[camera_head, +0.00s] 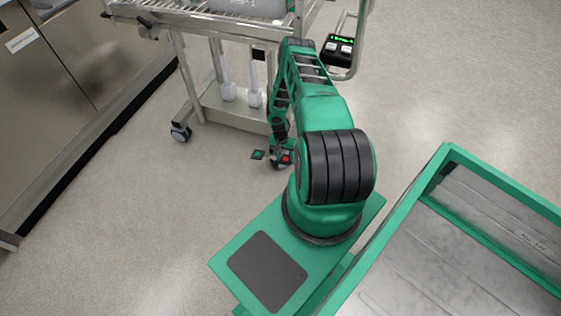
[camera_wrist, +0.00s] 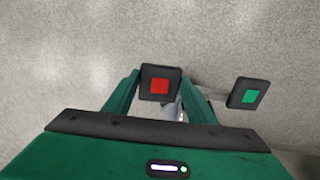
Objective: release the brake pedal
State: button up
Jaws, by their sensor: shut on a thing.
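The cart's red-marked pedal (camera_wrist: 159,82) is a black pad with a red square. In the wrist view it sits between the two green fingers of my gripper (camera_wrist: 160,80), which are shut on it. The green-marked pedal (camera_wrist: 248,95), a black pad with a green square, is to the right of the fingers and apart from them. In the head view the green pedal (camera_head: 258,154) is left of the red pedal (camera_head: 287,159), low near the floor by the cart. My arm hides part of the pedals' surroundings there.
The metal cart (camera_head: 235,106) stands on wheels (camera_head: 181,132), with a handle and a lit control box (camera_head: 339,48) at upper right. Steel cabinets (camera_head: 75,60) line the left. The grey floor (camera_head: 130,210) in front of the cart is clear.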

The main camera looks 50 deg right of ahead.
jog(key=shift+w+a+r, duration=0.2)
jog(key=shift+w+r, duration=0.05)
jog(key=shift+w, duration=0.3)
jog(key=o, duration=1.5)
jog(key=shift+s, duration=0.15)
jog(key=r, duration=0.3)
jog(key=w+r, duration=0.1)
jog(key=r, duration=0.6)
jog(key=shift+w+a+r, duration=0.2)
jog(key=shift+a+r, duration=0.05)
jog(key=shift+r, duration=0.05)
